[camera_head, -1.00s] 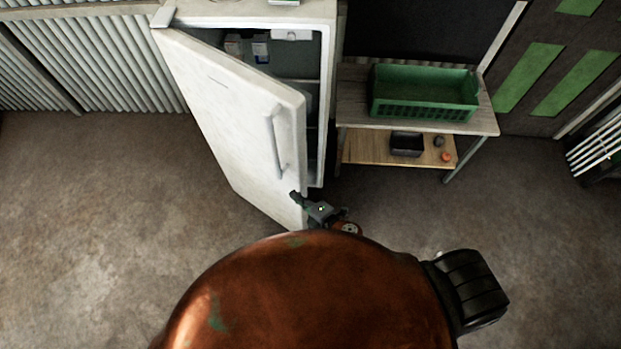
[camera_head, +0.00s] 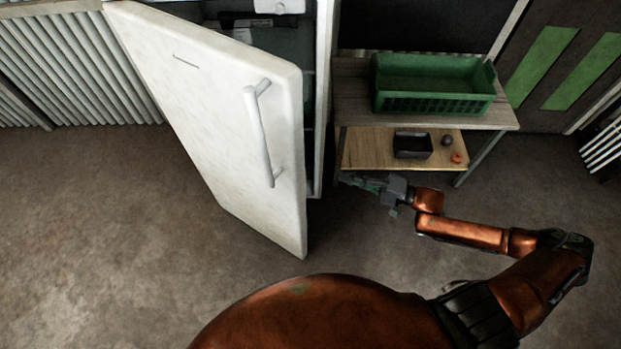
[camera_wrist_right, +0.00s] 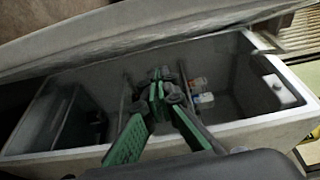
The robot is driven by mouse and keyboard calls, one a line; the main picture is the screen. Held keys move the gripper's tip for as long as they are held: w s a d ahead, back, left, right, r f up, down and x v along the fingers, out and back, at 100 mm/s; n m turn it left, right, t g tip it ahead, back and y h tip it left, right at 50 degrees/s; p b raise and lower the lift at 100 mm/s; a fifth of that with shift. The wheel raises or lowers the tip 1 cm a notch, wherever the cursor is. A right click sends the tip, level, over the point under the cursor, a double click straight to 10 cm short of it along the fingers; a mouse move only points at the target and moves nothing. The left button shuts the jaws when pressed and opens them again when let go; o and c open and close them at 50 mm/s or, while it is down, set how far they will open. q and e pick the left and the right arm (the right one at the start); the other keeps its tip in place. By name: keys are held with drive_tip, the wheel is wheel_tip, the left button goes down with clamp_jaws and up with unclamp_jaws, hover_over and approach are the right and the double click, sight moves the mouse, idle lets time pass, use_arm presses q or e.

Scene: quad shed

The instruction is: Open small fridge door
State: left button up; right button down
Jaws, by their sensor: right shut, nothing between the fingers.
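The white fridge door (camera_head: 210,110) stands partly open, hinged at the left, with its long white handle (camera_head: 260,135) on the outer face. The fridge body (camera_head: 325,90) is behind it, and part of its inside shows through the gap. My right gripper (camera_head: 350,180) is shut and empty, to the right of the door's free edge near the opening, apart from the handle. In the right wrist view, the gripper (camera_wrist_right: 160,78) points towards the fridge interior (camera_wrist_right: 225,85), with the door's inner side (camera_wrist_right: 120,35) along the top. My left gripper is not in view.
A wooden shelf table (camera_head: 350,105) stands right of the fridge, close to my right gripper. It holds a green crate (camera_head: 435,105) above and a dark tray (camera_head: 412,145) below. Small cartons (camera_wrist_right: 203,93) sit inside the fridge. The floor at the left is clear.

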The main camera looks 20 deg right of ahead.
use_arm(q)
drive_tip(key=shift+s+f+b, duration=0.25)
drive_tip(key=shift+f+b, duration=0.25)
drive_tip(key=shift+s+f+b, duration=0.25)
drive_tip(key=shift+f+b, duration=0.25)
use_arm(e)
drive_tip(key=w+a, duration=0.4)
drive_tip(key=a, duration=0.6)
drive_tip(key=shift+a+r, duration=0.15)
drive_tip(key=shift+a, duration=0.2)
